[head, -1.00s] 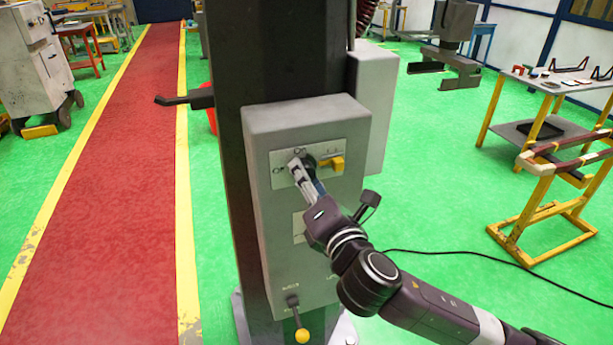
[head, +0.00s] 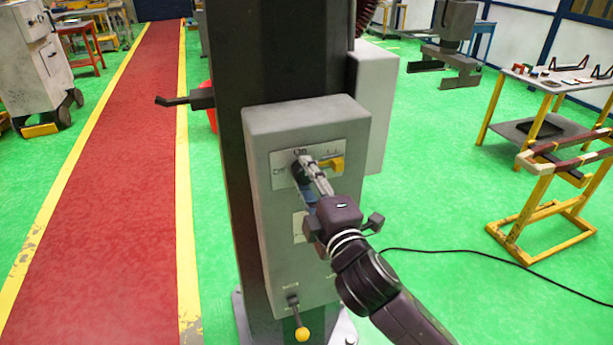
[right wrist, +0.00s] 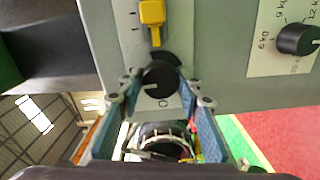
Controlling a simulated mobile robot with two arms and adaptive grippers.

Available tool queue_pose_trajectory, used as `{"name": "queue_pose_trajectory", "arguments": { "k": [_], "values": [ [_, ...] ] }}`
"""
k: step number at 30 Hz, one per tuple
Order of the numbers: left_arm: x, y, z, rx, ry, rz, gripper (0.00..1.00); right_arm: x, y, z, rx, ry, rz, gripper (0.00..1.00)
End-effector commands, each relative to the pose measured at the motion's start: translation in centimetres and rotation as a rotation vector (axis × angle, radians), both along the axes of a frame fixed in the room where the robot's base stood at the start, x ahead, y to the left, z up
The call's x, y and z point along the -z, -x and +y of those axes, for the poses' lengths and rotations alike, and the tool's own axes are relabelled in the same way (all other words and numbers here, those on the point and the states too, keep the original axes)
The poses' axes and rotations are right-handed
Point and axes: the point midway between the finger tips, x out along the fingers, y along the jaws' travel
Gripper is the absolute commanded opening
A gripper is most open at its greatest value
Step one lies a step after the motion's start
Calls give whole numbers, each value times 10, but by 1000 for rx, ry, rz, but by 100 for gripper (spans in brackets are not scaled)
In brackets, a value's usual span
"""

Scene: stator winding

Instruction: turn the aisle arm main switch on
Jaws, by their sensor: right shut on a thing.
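The grey control box (head: 267,225) is mounted on the dark column. Its upper pale plate (head: 283,181) carries a black rotary switch (head: 298,175) with small labels and a yellow handle (head: 334,164) to the right. My right gripper (head: 304,163) is at the switch and partly covers it. In the right wrist view the black knob (right wrist: 158,78) sits between the two fingers of my right gripper (right wrist: 160,87), which are shut on it. An "O" mark shows just below the knob, and the yellow handle (right wrist: 152,17) is above it. My left gripper is not in view.
A yellow-ended lever (head: 302,334) hangs low on the box. A black handle (head: 183,99) sticks out left of the column. A black cable (head: 450,250) lies on the green floor. A yellow-framed stand (head: 540,210) is at right; the red aisle (head: 110,200) at left is clear.

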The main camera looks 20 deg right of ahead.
Motion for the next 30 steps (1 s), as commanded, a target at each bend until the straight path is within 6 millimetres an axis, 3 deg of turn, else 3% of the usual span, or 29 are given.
{"name": "queue_pose_trajectory", "arguments": {
  "k": [22,23,27,30],
  "values": [
    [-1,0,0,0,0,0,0,2,0,0,-1,-93,8,9],
    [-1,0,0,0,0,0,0,2,0,0,-1,-93,8,34],
    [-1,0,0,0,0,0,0,2,0,0,-1,-92,7,49],
    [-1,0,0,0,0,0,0,1,0,0,0,-91,6,51]
  ]
}}
